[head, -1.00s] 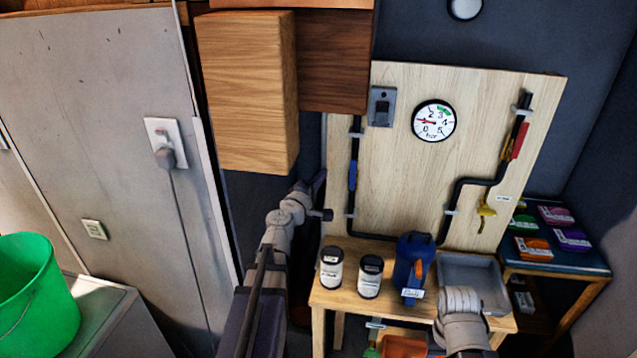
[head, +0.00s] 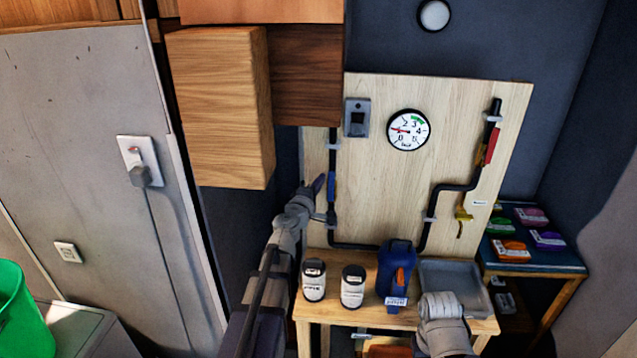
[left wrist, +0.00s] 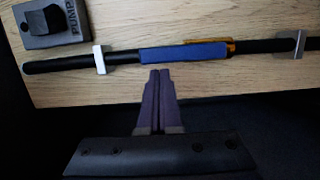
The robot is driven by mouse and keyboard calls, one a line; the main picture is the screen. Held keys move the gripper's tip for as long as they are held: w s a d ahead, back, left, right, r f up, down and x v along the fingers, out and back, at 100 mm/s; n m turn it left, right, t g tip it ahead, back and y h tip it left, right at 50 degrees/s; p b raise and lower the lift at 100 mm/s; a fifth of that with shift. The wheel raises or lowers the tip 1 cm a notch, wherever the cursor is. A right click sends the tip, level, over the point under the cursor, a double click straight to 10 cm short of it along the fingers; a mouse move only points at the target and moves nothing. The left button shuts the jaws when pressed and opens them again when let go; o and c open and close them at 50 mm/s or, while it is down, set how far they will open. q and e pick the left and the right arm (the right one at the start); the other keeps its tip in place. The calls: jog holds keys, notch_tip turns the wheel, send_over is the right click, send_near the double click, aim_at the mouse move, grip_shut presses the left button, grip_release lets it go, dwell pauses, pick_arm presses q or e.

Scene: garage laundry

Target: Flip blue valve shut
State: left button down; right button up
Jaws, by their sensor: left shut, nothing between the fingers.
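The blue valve handle (head: 331,186) lies along the black vertical pipe on the left side of the wooden board. In the left wrist view the blue handle (left wrist: 184,53) runs parallel to the pipe, with an orange part behind it. My left gripper (head: 320,184) is shut and empty, just left of the handle in the head view. In the left wrist view its purple fingertips (left wrist: 160,73) are together, just short of the handle's edge, with a small gap showing. My right arm shows at the lower right, but its fingers cannot be made out.
The board (head: 380,180) also carries a pressure gauge (head: 408,130), a pump switch (head: 357,117), a red handle (head: 491,146) and a yellow handle (head: 462,214). Two jars, a blue jug (head: 394,272) and a grey tray (head: 455,275) stand on the bench below. A wooden cabinet (head: 220,110) hangs at upper left.

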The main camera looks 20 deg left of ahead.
pick_arm(q)
jog(key=shift+d+r+m+p, duration=0.1)
jog(key=shift+d+m+p, duration=0.1)
jog(key=shift+m+p, duration=0.15)
